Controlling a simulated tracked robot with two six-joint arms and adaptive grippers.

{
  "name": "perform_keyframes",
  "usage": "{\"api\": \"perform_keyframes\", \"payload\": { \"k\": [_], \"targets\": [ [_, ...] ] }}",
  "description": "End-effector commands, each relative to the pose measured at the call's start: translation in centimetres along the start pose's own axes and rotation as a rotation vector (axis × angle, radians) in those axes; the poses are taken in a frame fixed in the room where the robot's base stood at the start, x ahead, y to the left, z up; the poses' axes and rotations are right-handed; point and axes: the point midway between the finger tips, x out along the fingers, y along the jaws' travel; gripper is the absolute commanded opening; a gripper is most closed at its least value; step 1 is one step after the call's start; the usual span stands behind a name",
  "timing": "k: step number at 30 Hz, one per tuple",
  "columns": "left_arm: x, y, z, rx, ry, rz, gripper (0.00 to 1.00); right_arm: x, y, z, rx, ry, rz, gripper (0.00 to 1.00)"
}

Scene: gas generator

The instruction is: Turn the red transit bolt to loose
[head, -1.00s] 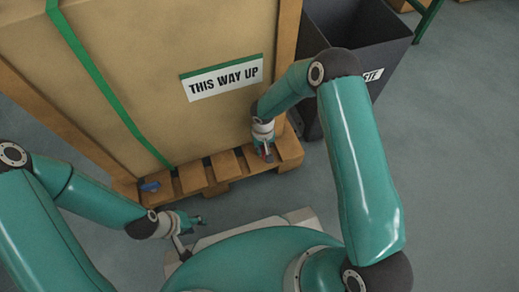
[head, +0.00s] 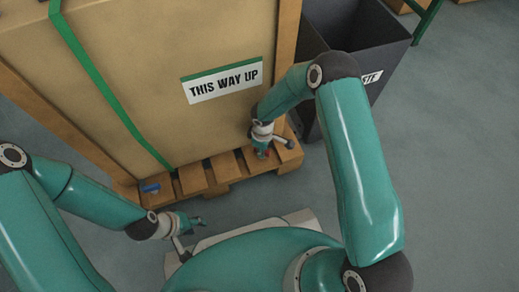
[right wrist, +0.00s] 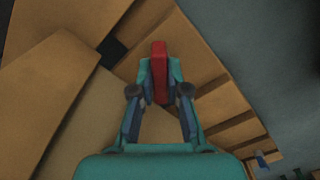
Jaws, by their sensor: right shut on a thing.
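The red transit bolt (right wrist: 159,70) shows in the right wrist view as a red bar between the fingertips of my right gripper (right wrist: 160,78). The fingers press on it from both sides. In the head view my right gripper (head: 262,154) points down at the right end of the wooden pallet, in front of the crate, and only a trace of red shows there. The bolt's base and any marking are hidden. My left gripper (head: 196,221) hangs low at the left, away from the pallet; its jaw opening is too small to make out.
A large crate (head: 130,70) with a green strap and a "THIS WAY UP" label stands on the pallet (head: 193,179). A blue item (head: 150,187) sits at the pallet's left. A dark waste bin (head: 350,35) stands close behind my right arm. Floor at the right is clear.

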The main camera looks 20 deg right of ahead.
Motion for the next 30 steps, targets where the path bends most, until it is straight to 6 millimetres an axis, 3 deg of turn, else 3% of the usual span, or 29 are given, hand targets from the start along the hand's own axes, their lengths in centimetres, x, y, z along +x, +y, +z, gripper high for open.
{"api": "perform_keyframes", "payload": {
  "k": [18,30],
  "targets": [
    [-1.7,0.6,0.0,0.0,0.0,0.0,0.4,-0.2,0.2,-0.1,-0.549,0.005,0.005,0.0],
    [-2.1,0.8,0.0,0.0,0.0,0.0,0.4,-0.1,0.1,-0.2,-0.718,0.005,0.005,0.0]
  ]
}}
